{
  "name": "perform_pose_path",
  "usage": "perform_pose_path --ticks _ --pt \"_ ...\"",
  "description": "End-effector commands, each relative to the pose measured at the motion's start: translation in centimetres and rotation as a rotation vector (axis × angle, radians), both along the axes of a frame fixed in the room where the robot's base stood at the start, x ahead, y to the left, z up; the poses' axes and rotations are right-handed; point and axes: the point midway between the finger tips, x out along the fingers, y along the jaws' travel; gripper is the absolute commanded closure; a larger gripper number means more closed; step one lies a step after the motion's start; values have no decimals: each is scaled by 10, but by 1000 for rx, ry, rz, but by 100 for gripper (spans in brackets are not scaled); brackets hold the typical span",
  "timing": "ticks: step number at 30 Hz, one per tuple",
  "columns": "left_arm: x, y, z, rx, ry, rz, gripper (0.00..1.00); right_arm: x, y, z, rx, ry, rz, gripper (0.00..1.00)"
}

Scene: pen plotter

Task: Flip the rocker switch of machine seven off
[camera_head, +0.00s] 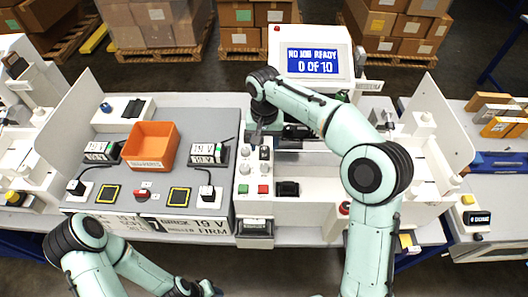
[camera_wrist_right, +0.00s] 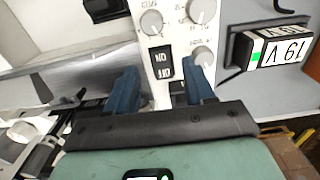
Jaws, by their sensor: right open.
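The black rocker switch (camera_wrist_right: 162,65) with white lettering sits on a white control panel (camera_head: 252,205) among round dials. It also shows small in the head view (camera_head: 265,153), just in front of the gripper. My right gripper (camera_wrist_right: 163,88) is open and empty, its two blue fingers on either side of the switch's near end; I cannot tell whether they touch the panel. In the head view my right gripper (camera_head: 262,132) points down over the panel's back part. A "7" plate (camera_head: 155,223) is on the station's front edge. My left gripper (camera_head: 205,290) is mostly cut off at the bottom edge.
An orange bin (camera_head: 150,146) stands on the grey deck, with 19 V boxes (camera_wrist_right: 275,48) beside it. A display (camera_head: 313,62) reads "NO JOB READY 0 OF 10". Green (camera_head: 243,188) and red (camera_head: 264,188) buttons and a black part (camera_head: 288,188) are nearby.

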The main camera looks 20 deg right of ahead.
Motion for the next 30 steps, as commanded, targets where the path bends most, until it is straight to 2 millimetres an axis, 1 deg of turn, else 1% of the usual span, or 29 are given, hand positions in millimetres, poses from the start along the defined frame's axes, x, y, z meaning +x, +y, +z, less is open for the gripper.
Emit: perform_pose_path --ticks 1,3,7,12,19,20,21,23,24,28,30 --pt "-5 0 -4 0 6 0 57 -2 0 -13 0 5 1 47" --pt "-7 0 -6 0 8 0 57 -1 0 -23 0 4 1 47" --pt "-8 0 -8 0 9 0 57 -1 0 -36 0 1 1 47" --pt "-9 0 -9 0 10 0 57 0 0 -42 1 0 0 47" --pt "-9 0 -8 0 9 0 57 0 0 -42 1 -1 0 47" --pt "-9 0 -8 0 9 0 57 0 0 -42 1 -1 0 53" --pt "-9 0 -8 0 9 0 57 0 0 -42 1 -1 0 66" --pt "-9 0 -8 0 9 0 57 0 0 -42 1 -1 0 86" --pt "-9 0 -8 0 9 0 57 0 0 -42 1 -1 0 99" --pt "-8 0 -8 0 9 0 57 0 0 -42 1 1 0 100" --pt "-3 0 -3 0 3 0 57 2 0 -40 4 14 0 100"
